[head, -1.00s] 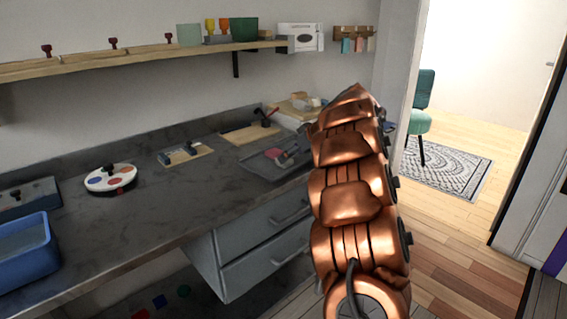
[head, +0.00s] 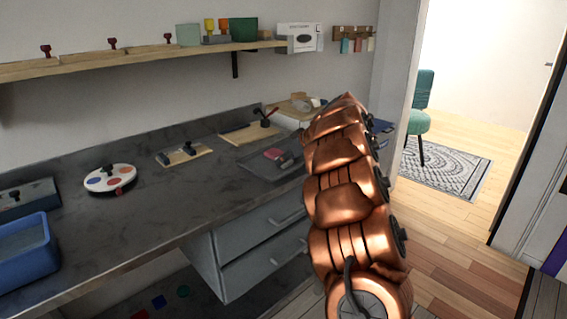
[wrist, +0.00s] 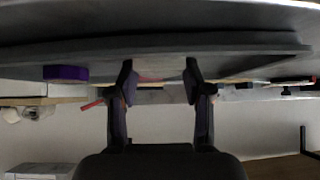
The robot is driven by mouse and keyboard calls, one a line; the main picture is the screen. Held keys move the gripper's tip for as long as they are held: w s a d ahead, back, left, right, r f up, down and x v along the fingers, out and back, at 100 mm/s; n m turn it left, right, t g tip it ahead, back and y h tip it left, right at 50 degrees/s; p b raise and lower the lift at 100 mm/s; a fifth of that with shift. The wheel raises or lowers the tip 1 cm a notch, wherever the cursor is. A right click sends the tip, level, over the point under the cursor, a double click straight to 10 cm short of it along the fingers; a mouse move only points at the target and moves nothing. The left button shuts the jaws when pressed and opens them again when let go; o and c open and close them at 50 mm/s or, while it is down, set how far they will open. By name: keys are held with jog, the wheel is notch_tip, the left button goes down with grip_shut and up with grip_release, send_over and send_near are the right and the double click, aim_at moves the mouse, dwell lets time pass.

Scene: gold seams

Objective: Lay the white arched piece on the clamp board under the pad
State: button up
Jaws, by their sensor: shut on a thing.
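In the wrist view my gripper (wrist: 162,92) has its two dark fingers spread a small way apart. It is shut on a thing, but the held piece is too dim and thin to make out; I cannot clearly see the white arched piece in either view. In the head view my copper arm hides the gripper. One wooden board with a dark clamp (head: 184,155) lies on the counter. I cannot make out a pad.
A dark tray (head: 252,168) with a pink item (head: 274,153) lies in front of the second board. A round spotted palette (head: 110,179) and a blue bin (head: 25,250) stand left on the grey counter (head: 150,215). A shelf (head: 130,61) runs above.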

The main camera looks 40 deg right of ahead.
jog(key=c, duration=0.6)
jog(key=shift+r+p, duration=0.3)
jog(key=shift+r, duration=1.6)
jog(key=shift+s+a+f, duration=0.15)
jog(key=shift+s, duration=0.05)
jog(key=shift+s+a+b, duration=0.35)
jog(key=shift+s+a, duration=0.4)
jog(key=shift+s, duration=0.15)
jog(key=s+a+r, duration=0.1)
jog(key=s+a, duration=0.7)
jog(key=s, duration=0.2)
jog(key=shift+s+r, duration=0.25)
jog(key=shift+s, duration=0.05)
